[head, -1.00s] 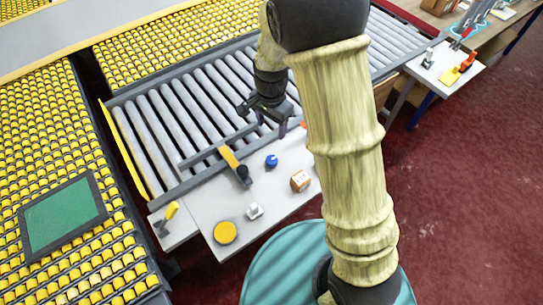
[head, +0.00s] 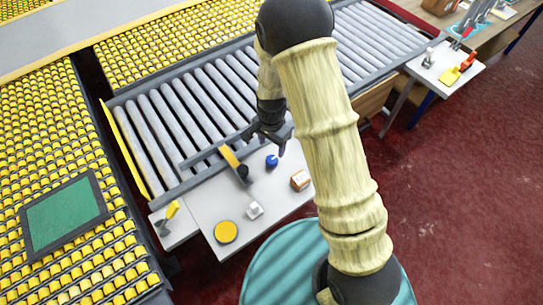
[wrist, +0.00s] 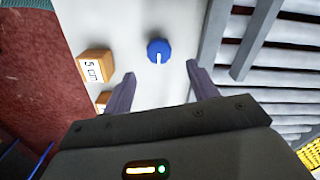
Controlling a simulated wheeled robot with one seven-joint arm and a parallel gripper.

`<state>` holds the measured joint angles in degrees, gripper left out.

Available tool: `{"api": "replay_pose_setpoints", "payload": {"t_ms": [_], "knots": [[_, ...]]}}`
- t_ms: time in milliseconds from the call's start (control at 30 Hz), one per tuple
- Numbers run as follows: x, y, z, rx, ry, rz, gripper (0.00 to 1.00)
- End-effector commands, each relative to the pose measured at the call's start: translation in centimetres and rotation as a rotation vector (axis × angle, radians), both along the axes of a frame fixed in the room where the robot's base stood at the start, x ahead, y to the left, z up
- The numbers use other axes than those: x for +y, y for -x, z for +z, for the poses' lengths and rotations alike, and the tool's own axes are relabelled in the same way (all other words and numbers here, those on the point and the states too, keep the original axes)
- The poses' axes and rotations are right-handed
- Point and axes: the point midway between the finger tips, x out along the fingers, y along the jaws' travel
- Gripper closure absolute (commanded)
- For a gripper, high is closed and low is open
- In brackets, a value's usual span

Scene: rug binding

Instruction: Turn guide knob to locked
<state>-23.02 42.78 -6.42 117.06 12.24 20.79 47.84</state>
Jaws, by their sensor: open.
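A blue knob (head: 271,161) sits on the light grey table (head: 205,199). In the wrist view the blue knob (wrist: 159,51) has a scalloped rim and a white pointer line that points toward my gripper. My gripper (wrist: 158,82) is open and empty, with its two fingers spread on either side of the line to the knob. The knob lies a little beyond the fingertips, apart from them. In the head view my gripper (head: 276,146) hangs above the table, just beyond the knob, near the roller conveyor's edge.
A wooden block marked "5 cm" (wrist: 95,66) stands left of the knob in the wrist view, with another block partly behind my left finger. A yellow bar with a black end (head: 231,160), a white block (head: 254,210) and a yellow disc (head: 225,232) are on the table. The roller conveyor (head: 165,122) runs behind.

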Motion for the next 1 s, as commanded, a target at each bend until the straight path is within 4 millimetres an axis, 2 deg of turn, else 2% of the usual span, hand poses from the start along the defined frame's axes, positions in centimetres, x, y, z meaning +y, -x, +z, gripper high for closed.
{"api": "replay_pose_setpoints", "payload": {"t_ms": [100, 433, 600, 867, 1000], "knots": [[-0.1, 0.1, -2.0, 0.005, 0.001, -0.002, 0.41], [0.2, 0.1, -6.6, 0.002, 0.001, 0.005, 0.41], [0.2, 0.1, -7.6, 0.001, -0.001, 0.004, 0.41], [0.0, 0.0, -7.7, -0.001, -0.001, 0.000, 0.41], [0.0, 0.0, -7.7, -0.001, -0.001, 0.000, 0.67]]}}
